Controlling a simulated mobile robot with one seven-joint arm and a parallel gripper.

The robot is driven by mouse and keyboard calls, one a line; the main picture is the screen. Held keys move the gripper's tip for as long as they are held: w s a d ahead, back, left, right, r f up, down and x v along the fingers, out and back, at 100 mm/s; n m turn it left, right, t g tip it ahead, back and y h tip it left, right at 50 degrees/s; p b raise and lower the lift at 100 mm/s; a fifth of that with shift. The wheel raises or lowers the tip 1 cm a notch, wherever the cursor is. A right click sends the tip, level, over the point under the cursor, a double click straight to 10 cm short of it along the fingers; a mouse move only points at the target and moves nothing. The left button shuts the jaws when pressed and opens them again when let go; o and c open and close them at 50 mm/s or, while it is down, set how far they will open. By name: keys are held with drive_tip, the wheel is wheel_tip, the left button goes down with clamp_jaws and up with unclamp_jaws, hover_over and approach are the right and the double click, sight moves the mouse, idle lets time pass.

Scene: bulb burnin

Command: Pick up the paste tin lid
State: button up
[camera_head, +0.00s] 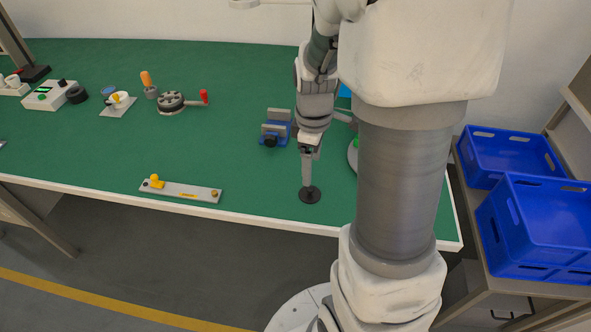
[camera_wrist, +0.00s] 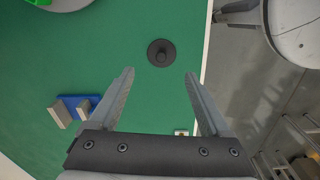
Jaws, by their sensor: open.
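A small dark round disc with a raised knob in its middle, which looks like the paste tin lid (camera_head: 311,195), lies on the green bench top near its front edge. It also shows in the wrist view (camera_wrist: 161,53), ahead of the fingertips and roughly centred between them. My gripper (camera_head: 307,184) points down over it in the head view. In the wrist view my gripper (camera_wrist: 160,73) is open, with nothing between its fingers. The lid appears apart from both fingers; the exact height gap is hard to tell.
A blue vise (camera_head: 275,129) stands behind and left of my gripper. A grey bar with a yellow knob (camera_head: 181,191) lies left along the front edge. A green item (camera_head: 354,147) is partly hidden behind my arm. Blue crates (camera_head: 535,225) stand at the right. Bench around the lid is clear.

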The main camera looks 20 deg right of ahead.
sight(310, 189)
wheel_tip(310, 189, down, 9)
drive_tip(key=shift+w+b, duration=0.15)
drive_tip(key=shift+b, duration=0.8)
drive_tip(key=shift+c, duration=0.2)
drive_tip(key=c, duration=1.1)
drive_tip(key=shift+o, duration=0.2)
drive_tip(key=shift+r, duration=0.15)
